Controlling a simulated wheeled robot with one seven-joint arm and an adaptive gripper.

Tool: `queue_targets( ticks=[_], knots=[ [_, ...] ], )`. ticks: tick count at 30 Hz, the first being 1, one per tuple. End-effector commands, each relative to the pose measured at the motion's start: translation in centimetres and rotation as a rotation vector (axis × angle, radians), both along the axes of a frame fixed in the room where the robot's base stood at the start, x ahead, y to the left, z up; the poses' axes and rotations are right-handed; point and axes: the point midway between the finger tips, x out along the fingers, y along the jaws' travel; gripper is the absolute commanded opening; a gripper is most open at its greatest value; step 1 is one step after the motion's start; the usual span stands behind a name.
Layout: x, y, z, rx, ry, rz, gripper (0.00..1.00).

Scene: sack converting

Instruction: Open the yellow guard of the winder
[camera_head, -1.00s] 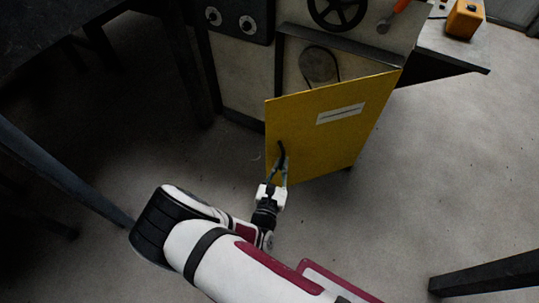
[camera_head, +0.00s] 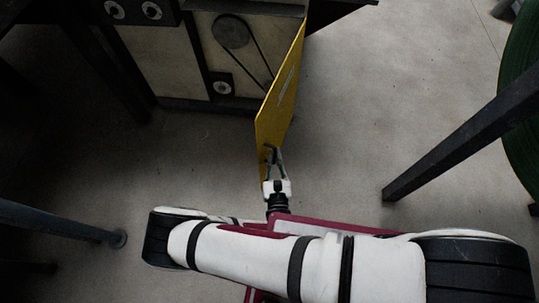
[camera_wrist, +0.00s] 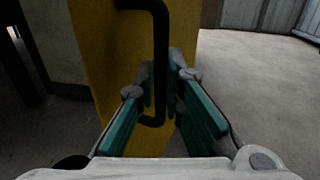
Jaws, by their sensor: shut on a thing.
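The yellow guard (camera_head: 278,100) of the winder (camera_head: 185,60) stands swung out from the machine's front, seen nearly edge-on in the head view. Its hinge side is at the right of the winder's front. The opening behind it shows a pulley and belt (camera_head: 232,34). My gripper (camera_head: 272,160) is at the guard's near, free edge, shut on the black handle (camera_head: 268,150). In the wrist view the black bar handle (camera_wrist: 160,60) runs down between the green finger pads, with the yellow guard (camera_wrist: 95,50) behind it.
A dark table leg (camera_head: 460,140) slants in at the right, beside a dark green round object (camera_head: 522,130) at the edge. Another dark leg (camera_head: 60,222) is at the lower left. Bare floor (camera_head: 350,110) lies right of the guard.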

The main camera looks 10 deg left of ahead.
Motion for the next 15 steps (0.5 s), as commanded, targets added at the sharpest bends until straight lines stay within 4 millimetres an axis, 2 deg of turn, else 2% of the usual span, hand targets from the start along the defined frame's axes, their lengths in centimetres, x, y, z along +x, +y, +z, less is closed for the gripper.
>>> queue_targets(
  ticks=[1,8,9,11,15],
  knots=[
    [0.49,-0.25,0.26,0.001,-0.008,-0.008,0.00],
    [0.49,-0.18,0.24,0.002,-0.008,-0.007,0.00],
    [0.48,-0.17,0.24,0.002,-0.008,-0.007,0.14],
    [0.44,-0.15,0.21,0.002,-0.008,-0.007,0.27],
    [0.31,-0.03,0.16,0.001,-0.006,-0.003,0.30]
  ],
)
